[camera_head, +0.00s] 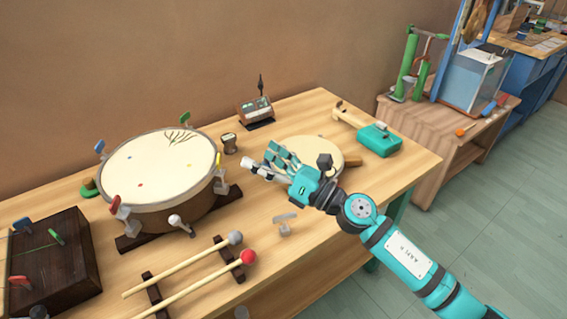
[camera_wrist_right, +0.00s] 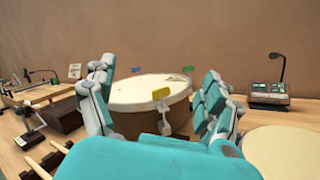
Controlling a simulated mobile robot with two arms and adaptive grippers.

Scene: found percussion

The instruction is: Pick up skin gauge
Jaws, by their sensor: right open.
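No object is plainly marked as the skin gauge. A small dark cylinder with a pale top (camera_head: 229,143), standing just right of the large drum, may be it, but I cannot tell for sure. My right gripper (camera_head: 261,160) is open and empty above the table, to the right of that cylinder and apart from it. In the right wrist view its fingers (camera_wrist_right: 158,75) are spread, with the drum (camera_wrist_right: 145,93) visible beyond them. The cylinder is not clearly seen in that view. My left gripper is not in view.
The large drum (camera_head: 155,172) stands left on the table. A meter box (camera_head: 256,110) is behind. A round pale disc (camera_head: 312,152) and a teal-ended tool (camera_head: 379,139) lie right. Two mallets (camera_head: 195,282) rest in front. The table's right front corner is bare.

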